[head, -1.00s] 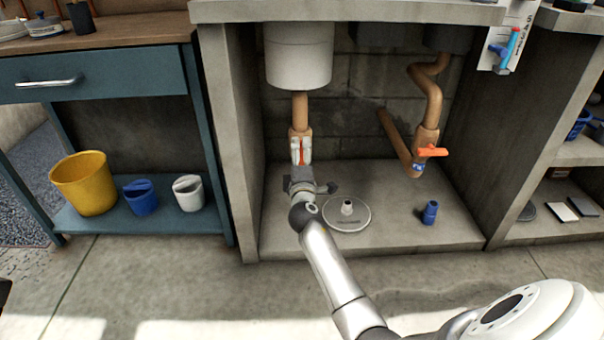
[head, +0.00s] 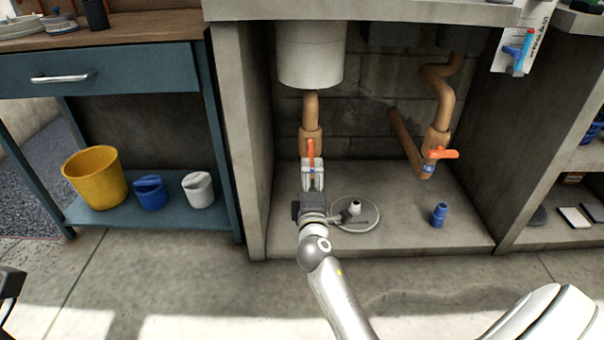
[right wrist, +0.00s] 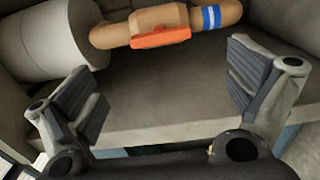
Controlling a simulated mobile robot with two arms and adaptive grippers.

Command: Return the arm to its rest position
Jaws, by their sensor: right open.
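My right gripper (head: 313,180) is open and empty under the counter, just below and in front of the left copper pipe's valve. The valve's orange handle (head: 310,153) stands upright, in line with the pipe (head: 311,107). In the right wrist view the orange handle (right wrist: 160,37) lies along the pipe, beyond the spread fingers (right wrist: 168,90) and apart from them. My right arm reaches in from the lower right. A dark part at the lower left edge of the head view may belong to my left arm; no left fingers can be made out.
A second pipe at right has an orange handle (head: 441,154) set crosswise. A round grey disc (head: 368,222) and a blue fitting (head: 439,214) are on the cabinet floor. Concrete walls flank the opening. A yellow bucket (head: 95,179) stands on the blue bench's shelf at left.

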